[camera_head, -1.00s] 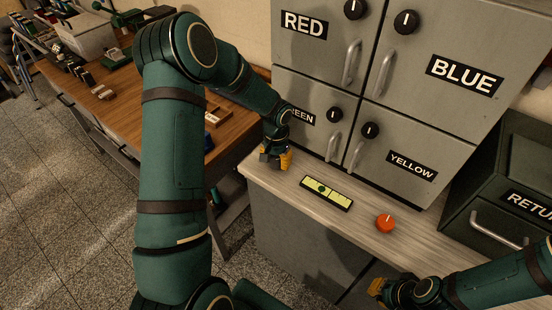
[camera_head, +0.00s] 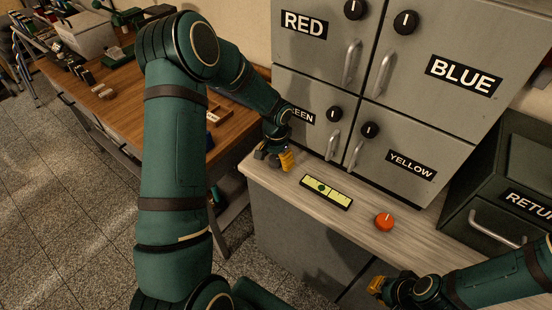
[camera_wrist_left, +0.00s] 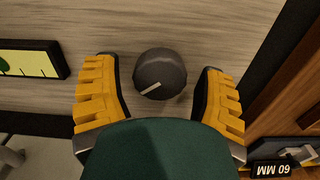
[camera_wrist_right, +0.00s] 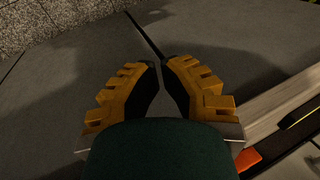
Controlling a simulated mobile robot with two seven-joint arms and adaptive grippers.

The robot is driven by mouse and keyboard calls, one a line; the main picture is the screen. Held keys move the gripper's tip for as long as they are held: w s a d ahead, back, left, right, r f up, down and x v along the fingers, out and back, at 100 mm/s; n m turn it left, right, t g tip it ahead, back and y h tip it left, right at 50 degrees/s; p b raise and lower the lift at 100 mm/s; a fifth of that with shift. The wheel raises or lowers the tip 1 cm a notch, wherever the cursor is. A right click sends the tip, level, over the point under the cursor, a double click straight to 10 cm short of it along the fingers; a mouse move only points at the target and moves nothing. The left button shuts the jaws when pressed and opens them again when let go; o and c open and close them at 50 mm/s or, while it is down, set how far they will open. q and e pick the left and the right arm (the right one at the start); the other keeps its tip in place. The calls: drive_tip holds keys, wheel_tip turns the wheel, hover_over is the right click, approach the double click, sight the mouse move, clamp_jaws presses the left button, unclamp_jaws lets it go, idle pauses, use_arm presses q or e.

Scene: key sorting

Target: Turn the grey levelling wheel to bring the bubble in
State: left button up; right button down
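The grey levelling wheel (camera_wrist_left: 160,73) sits on the light wood-grain counter in the left wrist view, its white mark pointing to the lower left. My left gripper (camera_wrist_left: 160,92) is open, with one yellow finger on each side of the wheel and a visible gap on both sides. In the head view my left gripper (camera_head: 274,160) is low at the counter's left end and hides the wheel. The yellow-green level (camera_head: 326,192) lies right of it, its dark green bubble (camera_head: 320,187) left of the middle. My right gripper (camera_wrist_right: 161,65) looks shut and empty, in front of the counter.
An orange-red knob (camera_head: 384,222) stands on the counter right of the level. Grey cabinets (camera_head: 420,110) with labels, dials and handles rise behind. A dark green return box (camera_head: 500,190) is at right. A wooden bench (camera_head: 130,100) with items is at left.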

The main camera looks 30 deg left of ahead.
sight(276, 159)
idle(0.3)
use_arm(q)
wheel_tip(276, 159, up, 12)
drive_tip(key=shift+r, duration=0.1)
idle(0.4)
drive_tip(key=shift+s, duration=0.1)
idle(0.4)
